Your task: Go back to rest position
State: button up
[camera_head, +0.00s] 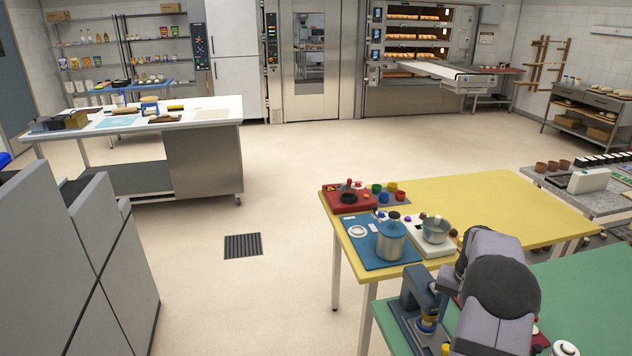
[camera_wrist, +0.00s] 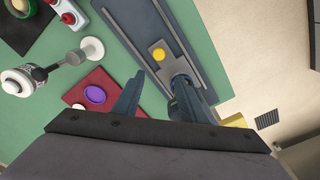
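My gripper (camera_wrist: 160,95) shows in the wrist view with its two dark blue-grey fingers spread apart and nothing visible between them. It hangs over the green table (camera_wrist: 92,58), close to a blue-grey fixture (camera_wrist: 150,28) with a yellow button (camera_wrist: 158,55). The right finger overlaps part of that fixture in the picture, and I cannot tell whether they touch. In the head view my grey arm is folded over the green table (camera_head: 590,285) at the lower right, and it hides the gripper's fingertips.
The blue-grey fixture (camera_head: 408,325) stands at the green table's left edge. A maroon plate with a purple disc (camera_wrist: 95,94) and a white cylindrical device (camera_wrist: 18,82) lie nearby. The adjoining yellow table (camera_head: 500,205) holds a metal pot (camera_head: 391,242). Its right part is clear.

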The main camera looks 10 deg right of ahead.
jog(key=shift+n+g+y, duration=0.3)
jog(key=shift+g+y, duration=0.3)
jog(key=shift+g, duration=0.2)
jog(key=s+a+f, duration=0.4)
jog(key=s, duration=0.1)
jog(key=s+a+f, duration=0.2)
jog(key=f, duration=0.1)
jog(key=shift+s, duration=0.25)
jog(key=shift+n+g, duration=0.3)
jog(key=s+a, duration=0.5)
jog(key=shift+a+f, duration=0.1)
jog(key=shift+a, duration=0.15)
jog(key=s+a+r+n, duration=0.25)
jog(key=s+a, duration=0.25)
jog(key=a, duration=0.3)
jog(key=s+a+r+n, duration=0.25)
jog(key=s+a, duration=0.25)
jog(key=a, duration=0.3)
jog(key=w+a+r+n+t, duration=0.2)
jog(key=w+a+r, duration=0.2)
jog(key=a, duration=0.1)
notch_tip(320, 180, down, 18)
jog(key=b, duration=1.8)
jog(key=shift+s+h, duration=0.15)
jog(key=shift+h, duration=0.25)
jog(key=shift+r, duration=0.1)
